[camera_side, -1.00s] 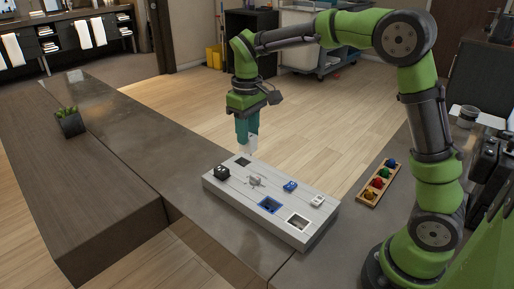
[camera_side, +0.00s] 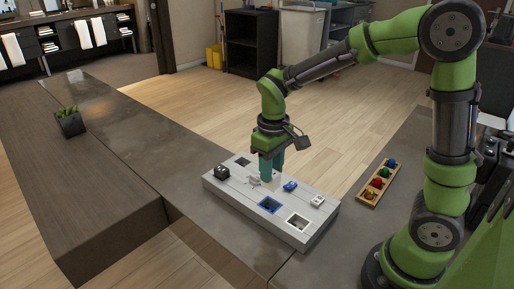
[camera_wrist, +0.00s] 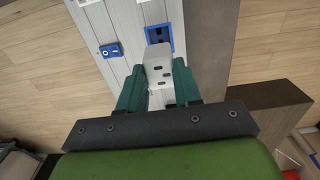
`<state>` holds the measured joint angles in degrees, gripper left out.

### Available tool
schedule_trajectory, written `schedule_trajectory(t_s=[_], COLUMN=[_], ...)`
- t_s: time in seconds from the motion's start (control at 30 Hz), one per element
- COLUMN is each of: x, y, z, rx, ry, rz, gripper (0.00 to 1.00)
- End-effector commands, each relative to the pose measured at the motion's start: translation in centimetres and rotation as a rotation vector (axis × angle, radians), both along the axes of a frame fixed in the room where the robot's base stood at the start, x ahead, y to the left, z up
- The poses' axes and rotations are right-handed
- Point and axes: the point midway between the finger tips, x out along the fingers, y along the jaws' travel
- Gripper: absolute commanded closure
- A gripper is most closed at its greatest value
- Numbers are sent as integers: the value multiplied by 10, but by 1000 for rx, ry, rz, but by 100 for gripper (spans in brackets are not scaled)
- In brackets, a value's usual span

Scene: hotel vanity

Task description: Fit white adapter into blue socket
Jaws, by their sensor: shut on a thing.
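My gripper (camera_side: 272,172) is low over the middle of the white board. It is shut on a white adapter (camera_wrist: 158,58), a pale block with dark slots, between its teal fingers (camera_wrist: 157,78). The blue socket (camera_side: 269,205) is a blue-framed square opening in the board's near side. In the wrist view the blue socket (camera_wrist: 157,37) lies just beyond the adapter's far end, partly covered by it. The adapter appears above the board and not in the socket. Its underside is hidden.
The board (camera_side: 226,197) also carries a black piece (camera_side: 221,172), a grey piece (camera_side: 253,180), a blue piece (camera_side: 290,186), another white piece (camera_side: 317,201) and a white-framed opening (camera_side: 299,221). A wooden tray (camera_side: 367,200) of coloured knobs lies to the right. A plant (camera_side: 69,122) stands far left.

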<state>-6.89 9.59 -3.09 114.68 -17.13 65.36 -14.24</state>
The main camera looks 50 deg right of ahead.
Motion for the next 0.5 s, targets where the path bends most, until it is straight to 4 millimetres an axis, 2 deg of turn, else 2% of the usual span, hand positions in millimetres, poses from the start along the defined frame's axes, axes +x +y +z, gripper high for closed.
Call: schedule_trajectory(t_s=[0.5], x=[0], y=[0], z=[-27], rx=[0], ry=[2], rz=[0], gripper=[98])
